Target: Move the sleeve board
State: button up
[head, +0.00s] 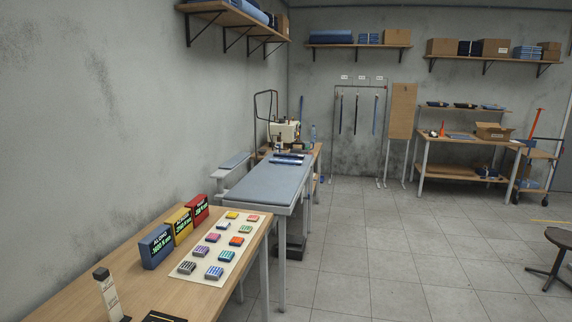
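A narrow, blue-grey padded board (236,160), which looks like the sleeve board, is at the left side of a long padded table (262,184). It lies level, close to the left wall, on pale supports. Its far end is near the sewing machine; its lower parts are partly hidden by the long table. My gripper is not in view, and nothing held by it shows.
A wooden table (225,289) fills the near left, with colored boxes (179,226) and a sheet of small colored blocks. A sewing machine (284,132) stands behind the padded table. Tiled floor (395,240) is open to the right; a stool (556,240) stands far right.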

aim_at(226, 168)
jog(key=i+l+z, duration=0.1)
jog(key=i+z, duration=0.4)
jog(key=i, duration=2.8)
jog(key=i+j+z, duration=0.15)
jog(key=i, duration=2.95)
jog(key=i+u, duration=0.35)
jog(key=i+l+u, duration=0.35)
jog(key=i, duration=0.2)
jog(key=i+u, duration=0.2)
jog(key=u, duration=0.2)
jog(key=i+u, duration=0.15)
jog(key=u, duration=0.25)
jog(key=i+l+u, duration=0.15)
jog(key=u, duration=0.25)
jog(key=i+l+u, duration=0.15)
jog(key=u, duration=0.25)
jog(key=i+l+u, duration=0.15)
jog(key=u, duration=0.3)
jog(key=i+l+u, duration=0.2)
jog(key=l+u, duration=0.25)
jog(key=i+l+u, duration=0.2)
jog(key=l+u, duration=0.25)
jog(key=j, duration=0.15)
